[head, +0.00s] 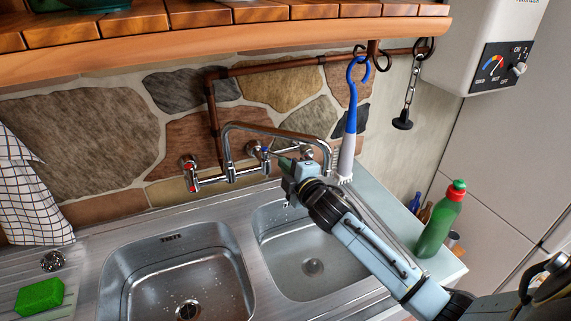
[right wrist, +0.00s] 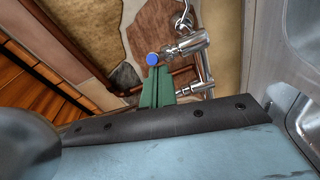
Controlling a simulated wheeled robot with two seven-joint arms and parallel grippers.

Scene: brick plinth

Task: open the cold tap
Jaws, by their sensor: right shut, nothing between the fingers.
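The cold tap (head: 265,153) is the right-hand valve of the wall mixer, marked with a blue cap. In the right wrist view the blue cap (right wrist: 152,59) shows right at the tips of my green fingers. My right gripper (head: 279,157) is shut and empty, its fingertips close beside the cold tap on its right. I cannot tell whether they touch it. The hot tap (head: 188,163) with a red mark is at the left end of the mixer. The chrome spout (head: 270,129) arches to the right above the gripper. My left gripper is not in view.
A blue and white brush (head: 349,125) hangs from the rail just right of the gripper. A green bottle (head: 440,222) stands on the right ledge. Two steel basins (head: 178,270) lie below. A wooden shelf (head: 225,42) overhangs the stone wall.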

